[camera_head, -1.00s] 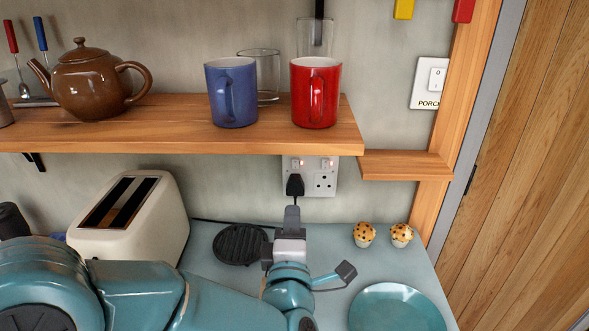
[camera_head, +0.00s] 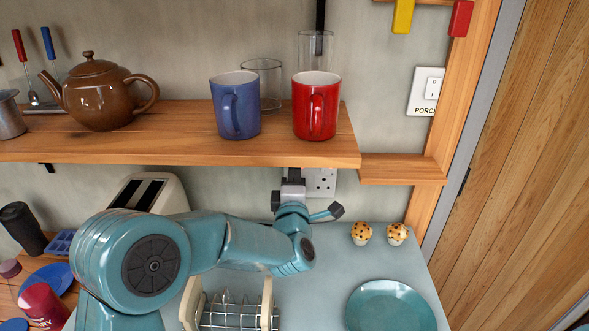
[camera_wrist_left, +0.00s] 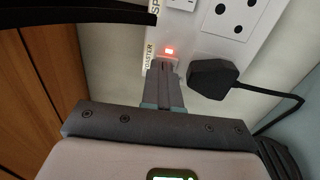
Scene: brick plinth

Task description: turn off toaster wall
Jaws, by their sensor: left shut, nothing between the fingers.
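The wall socket (camera_head: 322,182) is a white double plate under the shelf, its left half hidden by my left gripper (camera_head: 292,174) in the head view. In the wrist view, the socket plate (camera_wrist_left: 222,46) carries a label reading TOASTER beside a switch (camera_wrist_left: 169,51) with a lit red light. My left gripper (camera_wrist_left: 163,66) is shut and empty, its tips right at that switch; whether they touch it I cannot tell. A black plug (camera_wrist_left: 213,78) with a cord sits in the socket beside the fingers. The cream toaster (camera_head: 150,192) stands behind my left arm, partly hidden. My right gripper is not in view.
The wooden shelf (camera_head: 180,146) above bears a brown teapot (camera_head: 97,95), a blue mug (camera_head: 236,105), a red mug (camera_head: 316,108) and glasses. Two muffins (camera_head: 361,233) and a teal plate (camera_head: 390,306) lie on the counter at right.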

